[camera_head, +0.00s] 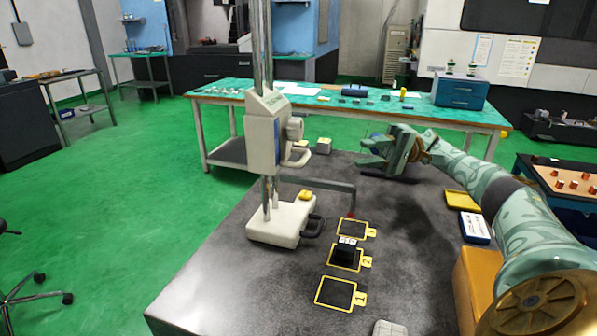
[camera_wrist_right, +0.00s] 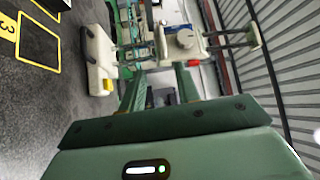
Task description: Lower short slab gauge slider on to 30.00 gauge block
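The height gauge stands upright on the dark slab, with a white base (camera_head: 283,222), twin columns and a pale slider (camera_head: 265,135) partway up. Its thin grey arm reaches right to a red tip (camera_head: 351,214), above the slab. A dark block with a pale marked top (camera_head: 346,246) sits in the middle yellow outline; its marking is too small to read. My right gripper (camera_head: 366,153) is open and empty, right of the slider and apart from it. In the right wrist view, its two fingers (camera_wrist_right: 160,80) are spread, with the slider (camera_wrist_right: 182,43) beyond them. My left gripper is out of view.
Yellow outlines (camera_head: 334,306) mark the slab; the front one is empty. A yellow tray (camera_head: 461,201) and a blue-and-white box (camera_head: 475,228) lie near the slab's right edge. A green-topped bench (camera_head: 230,95) stands behind. The slab's left front is clear.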

